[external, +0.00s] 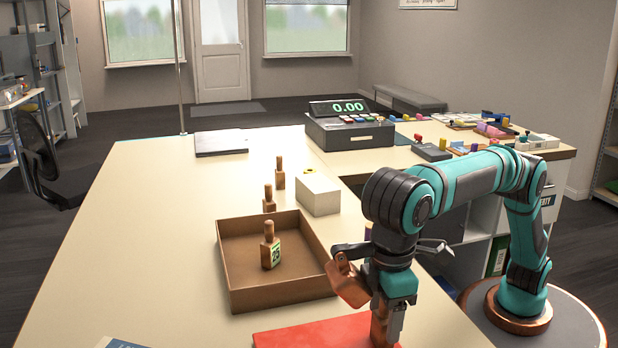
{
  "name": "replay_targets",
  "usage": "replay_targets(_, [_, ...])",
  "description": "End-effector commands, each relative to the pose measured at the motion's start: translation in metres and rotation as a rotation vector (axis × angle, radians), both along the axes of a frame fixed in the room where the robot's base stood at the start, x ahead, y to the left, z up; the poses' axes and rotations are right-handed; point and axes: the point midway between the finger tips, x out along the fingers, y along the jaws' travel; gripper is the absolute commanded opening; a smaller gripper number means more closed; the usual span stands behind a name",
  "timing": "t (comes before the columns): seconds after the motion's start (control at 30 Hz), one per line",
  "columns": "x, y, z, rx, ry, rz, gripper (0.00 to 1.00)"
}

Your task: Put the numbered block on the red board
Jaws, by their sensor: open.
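A wooden block (270,250) with a narrow knob on top and a green-and-white number label stands upright inside a shallow brown tray (240,297). The label looks like 25, but it is small. The red board (300,335) lies flat on the table at the bottom edge of the external view, partly cut off by the frame and partly covered by my arm. My gripper (364,308) is open, with copper-coloured fingers, low over the right part of the red board and to the right of the block. I see nothing between its fingers.
Two similar wooden pieces (280,173) (268,200) stand behind the tray, beside a white box (318,194). The tray's walls surround the block.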

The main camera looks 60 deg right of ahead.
Motion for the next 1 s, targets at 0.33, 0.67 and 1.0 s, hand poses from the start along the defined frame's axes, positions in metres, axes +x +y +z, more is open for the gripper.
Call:
replay_targets(0.33, [0.000, 0.001, 0.049, 0.001, 0.000, 0.000, 0.62])
replay_targets(0.67, [0.000, 0.000, 0.071, 0.000, 0.000, 0.000, 0.62])
replay_targets(1.0, [0.006, -0.005, 0.077, 0.010, -0.003, -0.006, 0.62])
